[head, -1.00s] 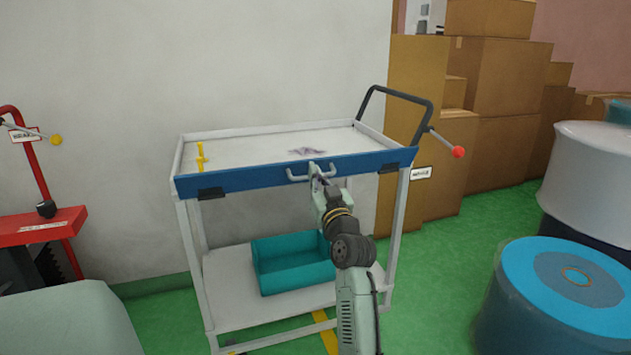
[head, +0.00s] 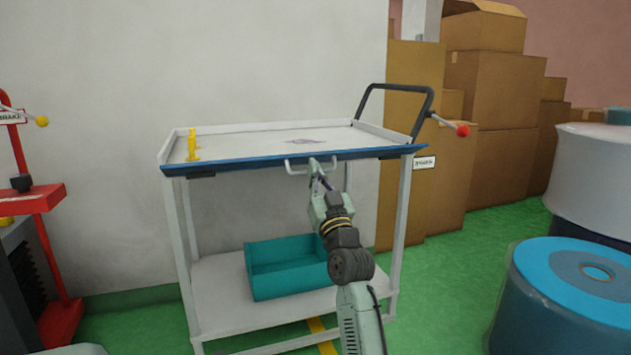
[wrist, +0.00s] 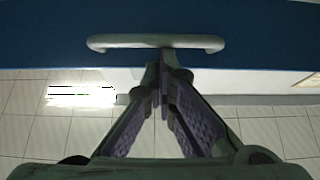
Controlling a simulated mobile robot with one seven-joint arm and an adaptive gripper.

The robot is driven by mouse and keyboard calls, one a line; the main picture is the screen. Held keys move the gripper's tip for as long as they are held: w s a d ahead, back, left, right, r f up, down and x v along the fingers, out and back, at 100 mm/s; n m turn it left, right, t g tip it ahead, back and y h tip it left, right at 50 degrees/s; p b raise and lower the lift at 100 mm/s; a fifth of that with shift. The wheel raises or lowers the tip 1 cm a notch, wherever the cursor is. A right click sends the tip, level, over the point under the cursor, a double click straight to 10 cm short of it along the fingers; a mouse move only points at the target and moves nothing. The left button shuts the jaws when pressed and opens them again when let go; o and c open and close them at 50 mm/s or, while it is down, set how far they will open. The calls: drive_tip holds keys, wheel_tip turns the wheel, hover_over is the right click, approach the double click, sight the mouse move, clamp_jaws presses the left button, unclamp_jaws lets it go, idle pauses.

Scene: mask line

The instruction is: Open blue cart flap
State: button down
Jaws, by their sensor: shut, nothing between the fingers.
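The cart's blue flap (head: 235,165) runs along the front edge of the top tray and shows as a thin, foreshortened strip. Its pale bar handle (head: 290,167) sticks out at the middle. In the wrist view the flap's blue face (wrist: 230,20) fills the top, with the handle (wrist: 110,42) across it. My gripper (head: 317,164) is at the right part of the handle. In the wrist view the fingertips (wrist: 161,62) are together and overlap the handle's lower edge. They hold nothing; whether they touch the bar I cannot tell.
A yellow piece (head: 192,148) stands at the tray's left end. A teal bin (head: 285,283) sits on the lower shelf. A red-knobbed lever (head: 462,130) is at the right. Blue drums (head: 575,300) stand front right, red equipment (head: 35,205) left, boxes (head: 490,90) behind.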

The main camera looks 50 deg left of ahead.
drive_tip(key=shift+w+a+f+b, duration=0.1)
drive_tip(key=shift+a+f+b, duration=0.1)
drive_tip(key=shift+f+b, duration=0.9)
drive_tip(key=shift+w+a+f+b, duration=0.15)
drive_tip(key=shift+f+b, duration=0.5)
drive_tip(key=shift+f, duration=0.75)
drive_tip(key=shift+s, duration=0.1)
